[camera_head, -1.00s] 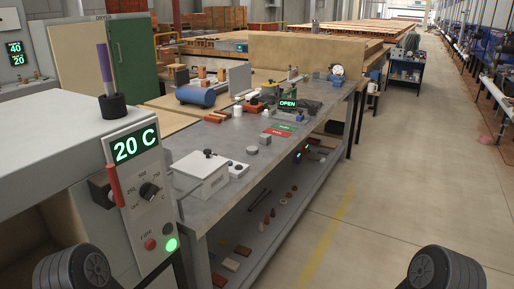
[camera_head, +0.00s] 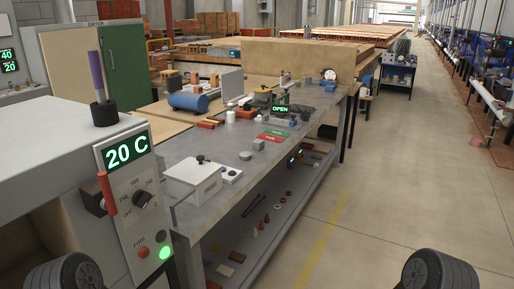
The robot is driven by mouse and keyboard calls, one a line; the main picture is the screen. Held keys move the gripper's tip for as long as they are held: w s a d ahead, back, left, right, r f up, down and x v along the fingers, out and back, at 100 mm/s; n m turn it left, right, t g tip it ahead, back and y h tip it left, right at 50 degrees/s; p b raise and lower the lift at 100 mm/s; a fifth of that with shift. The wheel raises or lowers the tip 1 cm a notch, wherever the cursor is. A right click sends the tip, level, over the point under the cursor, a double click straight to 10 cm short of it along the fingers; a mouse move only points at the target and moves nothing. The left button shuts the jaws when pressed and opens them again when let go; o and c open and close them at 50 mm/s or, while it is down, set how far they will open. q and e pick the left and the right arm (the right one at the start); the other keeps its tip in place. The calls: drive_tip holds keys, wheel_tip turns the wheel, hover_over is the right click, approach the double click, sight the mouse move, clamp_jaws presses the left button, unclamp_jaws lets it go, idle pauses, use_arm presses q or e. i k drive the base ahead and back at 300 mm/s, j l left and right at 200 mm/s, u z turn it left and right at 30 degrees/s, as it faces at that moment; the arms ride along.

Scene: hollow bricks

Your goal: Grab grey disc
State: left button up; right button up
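A small grey disc (camera_head: 245,155) lies on the grey workbench top (camera_head: 225,143), near its middle. A grey block (camera_head: 258,144) stands just behind it and to its right. The disc is small in the view, so its details are hard to make out. Neither of my grippers shows. Only dark rounded parts of my arms show at the bottom left and bottom right corners, well apart from the disc.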

sight(243, 156)
drive_tip(key=i+l, duration=0.65)
drive_tip(key=l, duration=0.25)
drive_tip(key=i+l+u, duration=0.1)
drive_tip(key=i+l, duration=0.55)
drive_tip(key=l, duration=0.3)
drive_tip(key=i+l, duration=0.3)
drive_tip(key=l, duration=0.2)
drive_tip(key=i+l, duration=0.3)
drive_tip(key=l, duration=0.15)
drive_tip(key=i+u, duration=0.05)
